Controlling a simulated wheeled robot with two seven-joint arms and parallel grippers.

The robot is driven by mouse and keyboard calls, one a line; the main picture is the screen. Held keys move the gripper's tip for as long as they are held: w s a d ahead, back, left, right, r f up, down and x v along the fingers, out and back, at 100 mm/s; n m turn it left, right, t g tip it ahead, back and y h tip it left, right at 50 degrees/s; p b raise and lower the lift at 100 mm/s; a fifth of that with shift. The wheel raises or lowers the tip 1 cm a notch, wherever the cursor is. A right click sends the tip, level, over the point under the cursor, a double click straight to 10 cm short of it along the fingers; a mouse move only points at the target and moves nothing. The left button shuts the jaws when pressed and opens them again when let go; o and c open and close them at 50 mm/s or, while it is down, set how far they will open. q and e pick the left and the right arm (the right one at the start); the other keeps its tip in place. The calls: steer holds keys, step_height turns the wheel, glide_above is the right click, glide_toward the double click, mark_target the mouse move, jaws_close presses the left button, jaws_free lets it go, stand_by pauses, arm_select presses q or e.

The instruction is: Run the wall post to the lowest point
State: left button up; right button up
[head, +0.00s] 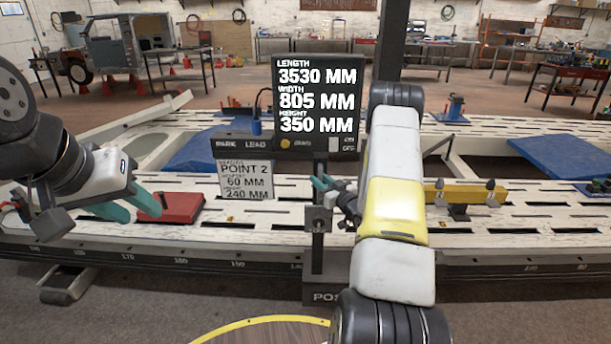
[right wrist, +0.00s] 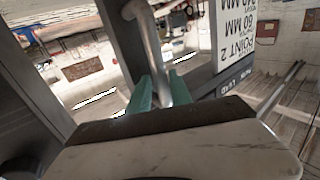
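The dark upright post (head: 317,255) stands at the near side of the white slotted frame bench (head: 230,235), with a label at its foot. Its screen (head: 318,105) reads length 3530 mm, width 805 mm, height 350 mm. A hanging card (head: 246,180) reads Point 2, 60 mm and 240 mm; its small lines are unclear. My right gripper (head: 325,191) is at the post, partly hidden by my arm. In the right wrist view its teal fingers (right wrist: 160,95) close around a silver bent handle (right wrist: 148,40). My left gripper (head: 138,207) is open and empty above the bench's left part.
A red block (head: 175,208) lies on the bench by my left gripper. A yellow clamp bar (head: 465,193) is to the right of my right arm. Blue panels (head: 560,158) lie within the frame. A scale with numbers runs along the near edge. A dark vertical column (head: 390,45) rises behind.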

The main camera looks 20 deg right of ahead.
steer(key=v, duration=0.8)
stand_by(0.5)
